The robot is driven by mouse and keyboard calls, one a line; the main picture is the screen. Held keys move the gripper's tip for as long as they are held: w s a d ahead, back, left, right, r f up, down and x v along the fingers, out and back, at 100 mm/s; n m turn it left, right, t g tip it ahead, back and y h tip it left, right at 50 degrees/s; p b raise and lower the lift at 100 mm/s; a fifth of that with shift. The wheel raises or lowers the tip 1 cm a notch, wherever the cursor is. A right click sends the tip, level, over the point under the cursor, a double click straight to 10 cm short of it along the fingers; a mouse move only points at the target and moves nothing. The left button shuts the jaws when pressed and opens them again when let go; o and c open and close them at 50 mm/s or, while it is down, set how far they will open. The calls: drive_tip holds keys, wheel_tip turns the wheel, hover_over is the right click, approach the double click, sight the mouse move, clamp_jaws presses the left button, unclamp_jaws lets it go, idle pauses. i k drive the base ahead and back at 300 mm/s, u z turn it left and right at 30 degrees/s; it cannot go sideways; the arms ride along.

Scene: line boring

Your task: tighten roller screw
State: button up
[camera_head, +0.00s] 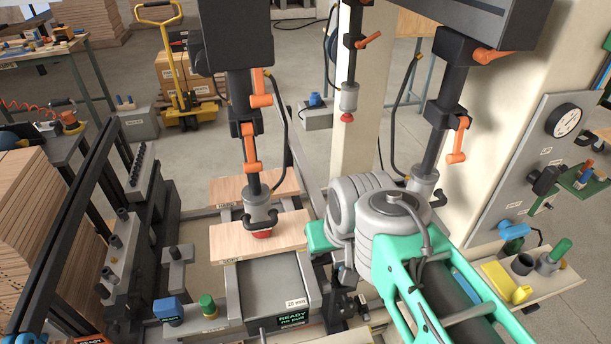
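My arm, green and grey, comes in from the lower right and bends down beside the boring machine. Its wrist hides most of what lies below it. Dark parts (345,300) show under the wrist at the right of the machine bed; I cannot tell whether they are my gripper or the machine, nor whether the fingers are open or shut. I cannot make out the roller screw. A pale wooden board (285,236) lies across the bed under a grey clamp head with a red pad (262,233). Another board (228,190) lies behind it.
A black spindle with a red tip (347,117) hangs behind my arm. A side shelf (550,285) holds a yellow item (507,281) and a cup (522,264). Black rails (75,225) stand left. A yellow pallet truck (185,90) stands behind on open floor.

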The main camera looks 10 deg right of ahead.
sight(326, 286)
drive_tip(key=k, duration=0.5)
drive_tip(key=z, duration=1.15)
drive_tip(key=k, duration=0.8)
drive_tip(key=u, duration=1.75)
drive_tip(key=i, duration=0.5)
drive_tip(key=z, duration=0.05)
